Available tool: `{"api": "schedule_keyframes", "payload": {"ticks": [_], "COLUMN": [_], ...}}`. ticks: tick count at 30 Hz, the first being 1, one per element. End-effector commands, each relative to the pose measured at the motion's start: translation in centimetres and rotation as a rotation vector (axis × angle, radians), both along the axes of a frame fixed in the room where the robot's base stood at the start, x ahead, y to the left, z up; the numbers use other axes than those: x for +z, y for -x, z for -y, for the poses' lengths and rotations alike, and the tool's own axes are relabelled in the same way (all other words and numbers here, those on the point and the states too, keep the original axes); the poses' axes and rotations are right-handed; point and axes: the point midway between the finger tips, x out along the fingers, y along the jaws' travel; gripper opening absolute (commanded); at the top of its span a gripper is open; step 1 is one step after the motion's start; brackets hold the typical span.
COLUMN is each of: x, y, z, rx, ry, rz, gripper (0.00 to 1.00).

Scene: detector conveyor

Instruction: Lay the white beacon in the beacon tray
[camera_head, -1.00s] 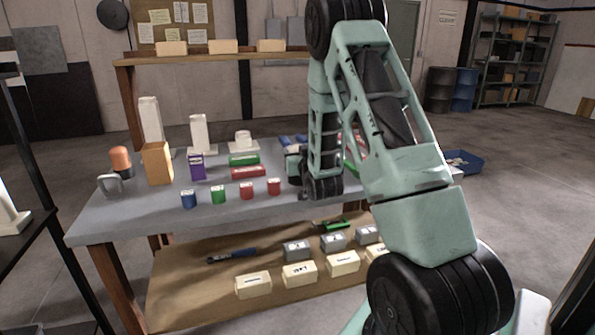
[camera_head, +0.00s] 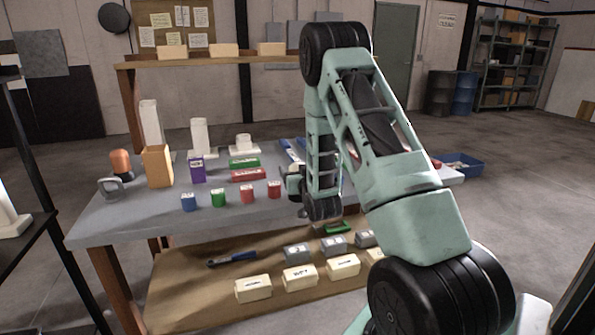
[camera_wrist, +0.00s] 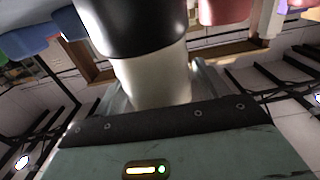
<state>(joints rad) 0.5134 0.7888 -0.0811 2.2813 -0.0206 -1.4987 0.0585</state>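My gripper (camera_wrist: 160,82) is shut on the white beacon (camera_wrist: 155,80), which fills the middle of the wrist view. Its pale body sits between the fingers and its black base (camera_wrist: 130,25) points away from the palm. In the head view my gripper (camera_head: 292,184) is partly hidden behind my arm, near the table's front edge, right of the small red blocks; the beacon is not clear there. An orange beacon (camera_head: 121,163) with a dark base stands at the table's left. I cannot tell which thing is the beacon tray; a blue-edged item (camera_head: 291,150) lies behind my gripper, partly hidden.
The grey table (camera_head: 150,212) carries blue, green and red small blocks in front, a tan box (camera_head: 157,166), a purple box (camera_head: 198,170) and white fixtures behind. A lower shelf (camera_head: 190,290) holds labelled boxes. A blue bin (camera_head: 476,168) stands at the right. My arm hides the table's right part.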

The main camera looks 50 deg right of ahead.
Motion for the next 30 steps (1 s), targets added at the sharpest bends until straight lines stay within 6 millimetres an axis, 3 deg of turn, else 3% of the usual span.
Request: {"api": "schedule_keyframes", "payload": {"ticks": [9, 14, 22, 30], "x": [0.3, 0.1, 0.3, 0.8], "y": [0.3, 2.7, 8.1, 8.9], "z": [-0.2, -1.6, -5.0, -5.4], "rx": [0.000, 0.000, 0.001, -0.001], "ry": [-0.001, -0.001, -0.003, -0.003], "rz": [-0.001, -0.002, -0.004, -0.004], "gripper": [0.73, 0.73, 0.73, 0.73]}}
